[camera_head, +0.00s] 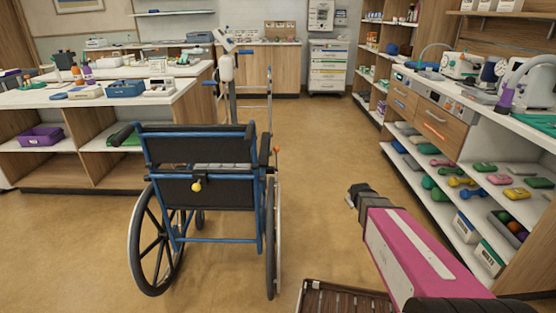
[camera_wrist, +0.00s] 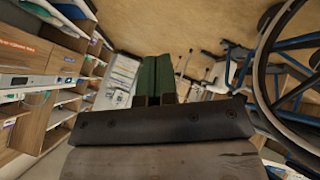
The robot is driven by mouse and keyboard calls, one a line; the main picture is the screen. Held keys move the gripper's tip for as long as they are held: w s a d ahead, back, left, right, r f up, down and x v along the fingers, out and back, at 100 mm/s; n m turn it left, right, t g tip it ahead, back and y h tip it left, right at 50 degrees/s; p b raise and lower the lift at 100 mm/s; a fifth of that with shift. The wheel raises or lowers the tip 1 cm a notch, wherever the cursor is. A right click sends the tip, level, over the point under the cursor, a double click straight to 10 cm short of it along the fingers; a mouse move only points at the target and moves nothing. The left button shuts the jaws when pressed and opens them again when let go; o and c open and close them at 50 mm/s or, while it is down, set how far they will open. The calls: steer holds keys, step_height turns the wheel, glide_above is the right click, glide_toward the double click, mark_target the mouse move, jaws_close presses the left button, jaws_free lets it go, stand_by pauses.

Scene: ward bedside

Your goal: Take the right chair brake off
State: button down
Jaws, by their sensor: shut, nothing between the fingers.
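The wheelchair (camera_head: 200,192) stands in the middle of the floor, seen from behind, with a blue frame and dark back. A small lever with an orange-red tip (camera_head: 276,151) stands up by its right armrest, above the right wheel (camera_head: 270,245); I take it for the right brake. My gripper (camera_head: 354,194) is to the right of the chair, apart from it. In the wrist view its green fingers (camera_wrist: 154,80) are shut with nothing between them. The chair's wheel (camera_wrist: 258,75) shows at the right there, in a turned picture. The brake lever is not clear in that view.
A counter with open shelves (camera_head: 440,175) runs along the right side. A low counter (camera_head: 100,97) stands at the left. A pole stand (camera_head: 228,75) is ahead of the chair. Floor (camera_head: 325,150) is clear between chair and right shelves. A slatted brown thing (camera_head: 345,300) is at the bottom.

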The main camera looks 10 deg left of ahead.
steer(key=w+a+n+t+y, duration=0.2)
steer(key=w+a+n+t, duration=0.25)
steer(key=w+a, duration=0.4)
steer(key=w+a+r+n+y, duration=0.1)
steer(key=w+a+n+y, duration=0.1)
steer(key=a+n+y, duration=0.5)
steer(key=w+a+r+n+y, duration=0.1)
steer(key=a+n+y, duration=0.6)
steer(key=a, duration=1.1)
steer(key=w+n+t, duration=0.1)
steer(key=n, duration=0.2)
steer(key=shift+w+r, duration=0.25)
steer(key=shift+w, duration=0.05)
steer(key=shift+w, duration=0.1)
steer(key=x, duration=0.9)
steer(key=shift+w+a, duration=0.25)
steer(key=shift+w, duration=0.05)
steer(key=shift+r, duration=0.1)
